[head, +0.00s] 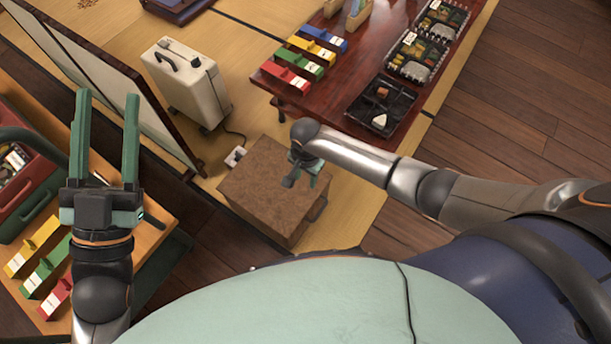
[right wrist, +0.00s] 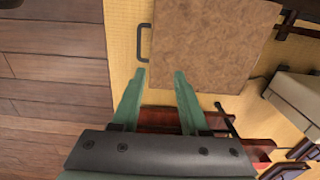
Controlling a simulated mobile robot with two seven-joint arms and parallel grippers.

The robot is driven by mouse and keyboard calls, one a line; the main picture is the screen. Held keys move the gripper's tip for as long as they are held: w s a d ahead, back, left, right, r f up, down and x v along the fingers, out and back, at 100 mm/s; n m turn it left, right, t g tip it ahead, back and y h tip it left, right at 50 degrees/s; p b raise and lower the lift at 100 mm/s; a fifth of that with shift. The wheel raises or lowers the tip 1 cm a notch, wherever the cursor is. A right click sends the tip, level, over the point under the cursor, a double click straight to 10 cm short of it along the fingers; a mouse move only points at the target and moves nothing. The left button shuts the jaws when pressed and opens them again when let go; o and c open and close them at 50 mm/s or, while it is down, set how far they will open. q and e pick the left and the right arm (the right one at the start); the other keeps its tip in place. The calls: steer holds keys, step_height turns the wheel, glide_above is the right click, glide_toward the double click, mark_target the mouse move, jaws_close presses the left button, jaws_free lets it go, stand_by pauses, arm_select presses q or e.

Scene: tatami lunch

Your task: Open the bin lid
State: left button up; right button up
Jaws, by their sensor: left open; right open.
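The bin (head: 262,185) is a brown, cork-like box on the tatami, with its flat lid shut on top. The lid (right wrist: 215,35) fills the upper middle of the right wrist view, and a dark bar handle (right wrist: 142,43) sticks out from its left edge. My right gripper (head: 303,178) is over the lid's right part in the head view. In the right wrist view my right gripper (right wrist: 160,76) is open and empty, its fingers pointing toward the lid near the handle; the gap to them is hard to judge. My left gripper (head: 106,98) is open and empty, far left of the bin.
A low red table (head: 335,75) with colored boxes and lunch trays (head: 381,106) stands behind the bin. A cream case (head: 187,85) and a folding screen (head: 95,75) are to the left. A wooden table (head: 160,235) with a red crate (head: 30,185) lies under my left arm.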

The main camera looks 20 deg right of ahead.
arm_select(q)
step_height(320, 180, down, 16)
steer(key=w+a+n+g+y+p, duration=0.1)
steer(key=w+n+g+y+p, duration=0.2)
steer(key=n+g+y, duration=0.25)
steer(key=s+f+g+p, duration=0.1)
steer(key=s+f+g, duration=0.2)
steer(key=f, duration=0.4)
steer(key=s+f+g+y+p, duration=0.1)
steer(key=s+f+g, duration=0.3)
steer(key=f, duration=0.3)
steer(key=shift+s+f+n, duration=0.15)
steer(key=shift+s+n, duration=0.3)
arm_select(e)
step_height(320, 180, up, 12)
steer(key=shift+f, duration=0.15)
arm_select(q)
steer(key=shift+g+y, duration=0.25)
steer(key=shift+c, duration=0.2)
